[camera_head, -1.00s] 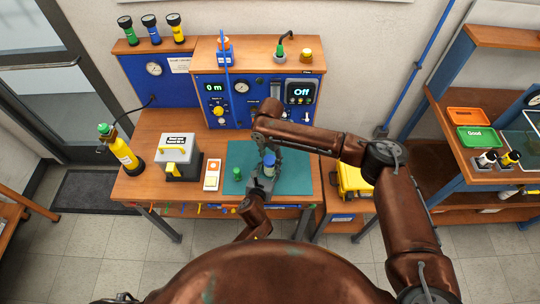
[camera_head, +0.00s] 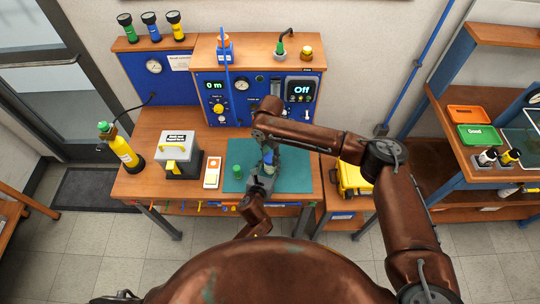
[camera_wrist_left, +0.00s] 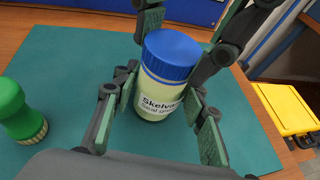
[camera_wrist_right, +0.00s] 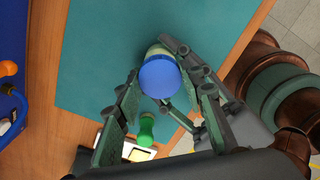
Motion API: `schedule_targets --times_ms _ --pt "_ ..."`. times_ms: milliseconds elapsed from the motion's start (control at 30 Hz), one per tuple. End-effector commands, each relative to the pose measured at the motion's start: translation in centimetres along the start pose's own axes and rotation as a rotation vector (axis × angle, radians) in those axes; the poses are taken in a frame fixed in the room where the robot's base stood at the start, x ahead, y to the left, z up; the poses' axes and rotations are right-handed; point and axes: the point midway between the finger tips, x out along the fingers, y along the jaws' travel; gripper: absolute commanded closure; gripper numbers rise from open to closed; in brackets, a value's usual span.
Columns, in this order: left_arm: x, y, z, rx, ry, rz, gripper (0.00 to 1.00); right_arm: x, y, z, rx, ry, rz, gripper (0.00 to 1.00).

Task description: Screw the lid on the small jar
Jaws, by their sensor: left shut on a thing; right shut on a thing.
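The small jar (camera_wrist_left: 160,103) stands upright, pale green with a white label, and has a blue lid (camera_wrist_left: 171,55) on its top. My left gripper (camera_wrist_left: 158,118) is shut around the jar's body from the near side. My right gripper (camera_head: 268,147) reaches down from above and is shut on the lid, its fingers on either side of it. The right wrist view shows the lid (camera_wrist_right: 160,77) from above, between the fingers. The lid sits level on the jar; how tightly it is threaded cannot be told.
A green mat (camera_head: 294,178) lies under the jar on the wooden workbench (camera_head: 148,184). The mat's right side is clear.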

Motion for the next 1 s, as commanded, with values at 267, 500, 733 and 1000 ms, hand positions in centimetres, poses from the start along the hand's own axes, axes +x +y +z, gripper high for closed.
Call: schedule_targets --times_ms 267,500,733,1000 --pt "0.03 0.08 -0.15 -0.001 0.003 0.001 1.00 0.18 -0.07 -0.14 0.534 0.003 -0.003 0.93" --pt "0.03 0.09 -0.14 -0.001 0.003 0.002 1.00 0.21 -0.10 -0.18 1.028 0.002 -0.005 0.93" --pt "0.03 0.09 -0.14 -0.001 0.003 0.002 1.00 0.10 -0.07 -0.04 1.198 -0.001 -0.001 0.93" --pt "0.03 0.09 -0.13 -0.001 0.003 0.002 1.00 0.10 -0.05 -0.04 1.195 -0.001 -0.001 0.48"
